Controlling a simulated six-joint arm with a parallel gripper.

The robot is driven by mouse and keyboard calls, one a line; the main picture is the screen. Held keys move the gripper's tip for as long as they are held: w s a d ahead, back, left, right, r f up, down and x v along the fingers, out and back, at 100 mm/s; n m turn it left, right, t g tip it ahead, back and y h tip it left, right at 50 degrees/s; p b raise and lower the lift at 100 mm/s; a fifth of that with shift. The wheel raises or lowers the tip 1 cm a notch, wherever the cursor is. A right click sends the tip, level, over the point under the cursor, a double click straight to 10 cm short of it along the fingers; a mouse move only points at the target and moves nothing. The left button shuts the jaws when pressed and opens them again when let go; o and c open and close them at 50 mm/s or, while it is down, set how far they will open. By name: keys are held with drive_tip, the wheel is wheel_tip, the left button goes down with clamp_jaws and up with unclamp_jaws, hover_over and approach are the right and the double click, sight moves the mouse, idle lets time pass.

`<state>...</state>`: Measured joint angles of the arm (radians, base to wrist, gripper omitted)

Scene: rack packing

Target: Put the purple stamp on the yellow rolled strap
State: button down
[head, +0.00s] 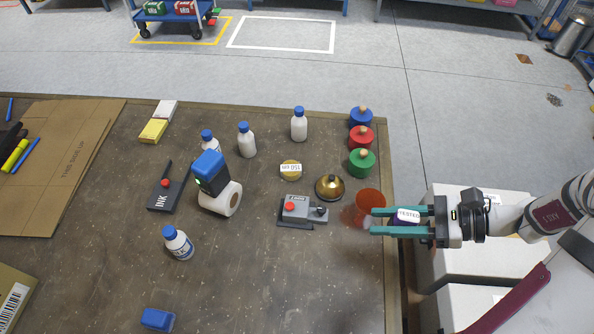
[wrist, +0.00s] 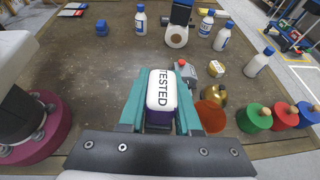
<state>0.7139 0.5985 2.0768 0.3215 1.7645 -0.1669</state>
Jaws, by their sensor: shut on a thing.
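My gripper (head: 378,222) is shut on the purple stamp (head: 402,222), which has a white face marked TESTED. It holds the stamp at the table's right edge, just right of the orange cup. The yellow rolled strap (head: 291,177) lies on the table, up and left of my gripper, with a white label on top. It also shows in the wrist view (wrist: 216,75), apart from my gripper.
The orange cup (head: 369,203) stands close to my fingertips. A gold bell (head: 329,188) and a grey device with a red button (head: 303,209) stand near the strap. Green (head: 362,164), red (head: 360,138) and blue (head: 361,117) knobbed pieces line the right edge.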

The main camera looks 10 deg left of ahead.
drive_tip(key=shift+r, duration=0.9)
drive_tip(key=w+a+f+m+t, duration=0.15)
drive_tip(key=w+a, duration=0.25)
drive_tip(key=w, duration=0.8)
drive_tip(key=m+t+h, duration=0.1)
drive_tip(key=m+t, duration=0.1)
hover_over(291, 171)
drive_tip(key=w+a, duration=0.2)
drive_tip(key=a, duration=0.1)
wheel_tip(291, 171, down, 11)
drive_tip(key=shift+d+r, duration=0.1)
drive_tip(key=shift+d, duration=0.05)
drive_tip(key=shift+w+f, duration=0.1)
drive_tip(key=shift+f, duration=1.8)
drive_tip(key=c, duration=0.6)
unclamp_jaws()
drive_tip(key=shift+f, duration=0.1)
